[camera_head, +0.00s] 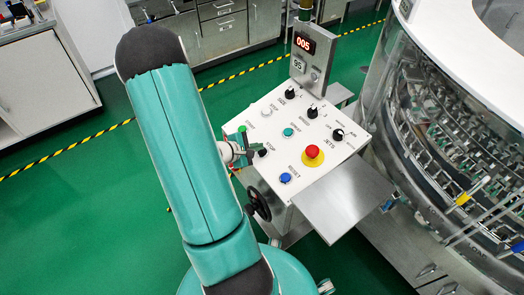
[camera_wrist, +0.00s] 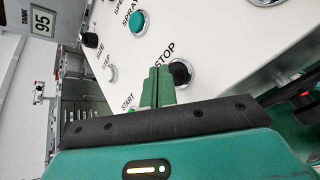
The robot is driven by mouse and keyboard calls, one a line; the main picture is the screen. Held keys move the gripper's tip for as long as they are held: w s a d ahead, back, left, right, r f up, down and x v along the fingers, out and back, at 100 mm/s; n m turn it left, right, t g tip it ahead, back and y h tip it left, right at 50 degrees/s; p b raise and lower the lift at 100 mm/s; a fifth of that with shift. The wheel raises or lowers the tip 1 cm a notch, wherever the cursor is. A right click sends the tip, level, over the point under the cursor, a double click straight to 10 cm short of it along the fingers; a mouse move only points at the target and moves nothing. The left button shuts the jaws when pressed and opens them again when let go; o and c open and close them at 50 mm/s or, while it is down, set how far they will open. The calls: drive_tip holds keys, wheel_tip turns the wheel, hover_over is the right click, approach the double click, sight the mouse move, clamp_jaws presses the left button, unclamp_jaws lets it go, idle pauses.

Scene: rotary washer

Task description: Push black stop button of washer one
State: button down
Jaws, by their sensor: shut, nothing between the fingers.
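The washer's white control panel (camera_head: 300,125) stands in the middle of the head view. The black stop button (camera_head: 263,152) is at its left edge; in the wrist view the button (camera_wrist: 181,73) sits beside the word STOP. My gripper (camera_head: 252,152) is at this left edge, close to the stop button. Its green fingers (camera_wrist: 158,86) are together and empty, just left of the black button in the wrist view. I cannot tell whether they touch it. The green start button (camera_head: 242,129) is partly visible near the gripper.
A red emergency knob (camera_head: 312,152), a blue reset button (camera_head: 285,178), a teal button (camera_head: 288,132) and black dials share the panel. A steel shelf (camera_head: 336,200) juts out at right. The glass-sided washer (camera_head: 440,130) stands beyond. A black handwheel (camera_head: 259,204) is below the gripper.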

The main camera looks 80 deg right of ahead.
drive_tip(key=shift+w+a+r, duration=0.15)
drive_tip(key=shift+r, duration=0.65)
drive_tip(key=shift+w+a+r, duration=0.15)
drive_tip(key=shift+a+r, duration=0.05)
drive_tip(key=shift+r, duration=0.6)
drive_tip(key=shift+w+a+r, duration=0.15)
drive_tip(key=shift+r, duration=0.65)
drive_tip(key=w+a+r+m+t+y, duration=0.2)
drive_tip(key=w+a+r+m+t, duration=0.25)
drive_tip(key=w+a+r, duration=1.1)
drive_tip(key=a+r+t+y, duration=0.2)
drive_tip(key=a+r, duration=0.1)
drive_tip(key=a, duration=0.7)
drive_tip(key=w+a+r+n+t+y, duration=0.1)
drive_tip(key=a+r+t+y, duration=0.2)
drive_tip(key=a, duration=0.7)
drive_tip(key=a+r+n+t+y, duration=0.1)
drive_tip(key=a+r+t+y, duration=0.1)
drive_tip(key=a, duration=0.8)
wheel_tip(320, 180, up, 2)
drive_tip(key=shift+w+t+y, duration=0.35)
drive_tip(key=shift+t+y, duration=0.05)
drive_tip(key=shift+t, duration=0.35)
drive_tip(key=shift+d, duration=0.3)
